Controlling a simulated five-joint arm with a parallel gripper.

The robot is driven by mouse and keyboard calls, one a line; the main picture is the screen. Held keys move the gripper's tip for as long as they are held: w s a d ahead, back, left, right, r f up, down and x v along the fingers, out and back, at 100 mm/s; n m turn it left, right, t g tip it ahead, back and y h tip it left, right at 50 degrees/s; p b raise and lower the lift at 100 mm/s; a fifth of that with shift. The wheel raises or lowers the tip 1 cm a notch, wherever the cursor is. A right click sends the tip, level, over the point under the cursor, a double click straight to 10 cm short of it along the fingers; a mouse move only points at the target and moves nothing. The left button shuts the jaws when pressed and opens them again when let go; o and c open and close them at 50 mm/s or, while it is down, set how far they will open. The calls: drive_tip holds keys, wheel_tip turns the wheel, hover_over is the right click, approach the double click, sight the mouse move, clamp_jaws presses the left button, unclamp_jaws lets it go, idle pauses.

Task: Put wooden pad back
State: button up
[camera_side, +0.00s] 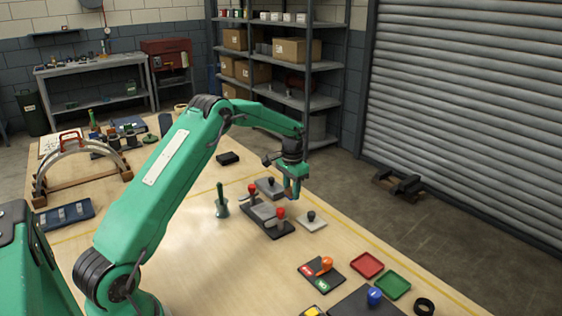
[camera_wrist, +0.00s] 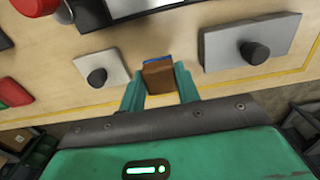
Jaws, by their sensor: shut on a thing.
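My gripper (camera_side: 294,186) hangs over the far right part of the wooden table, above the fixture area. In the wrist view my gripper (camera_wrist: 158,82) is shut on a small brown wooden pad (camera_wrist: 159,77), with a blue strip along its far edge. The pad cannot be made out clearly in the side view. A dark fixture (camera_side: 284,230) with two red knobs stands below and left of my gripper. Two grey plates with black knobs lie beside it: one behind (camera_side: 262,183), one in front (camera_side: 317,226).
A green-handled tool (camera_side: 221,202) stands left of the fixture. A red tray (camera_side: 367,264) and a green tray (camera_side: 393,285) lie toward the front right. Bare table lies between.

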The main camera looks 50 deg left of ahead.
sight(291, 208)
drive_tip(key=shift+f, duration=0.15)
drive_tip(key=shift+f, duration=1.9)
drive_tip(key=shift+f, duration=0.15)
drive_tip(key=o, duration=0.9)
drive_tip(key=shift+o, duration=0.2)
wheel_tip(291, 208, up, 11)
drive_tip(key=shift+r, duration=0.7)
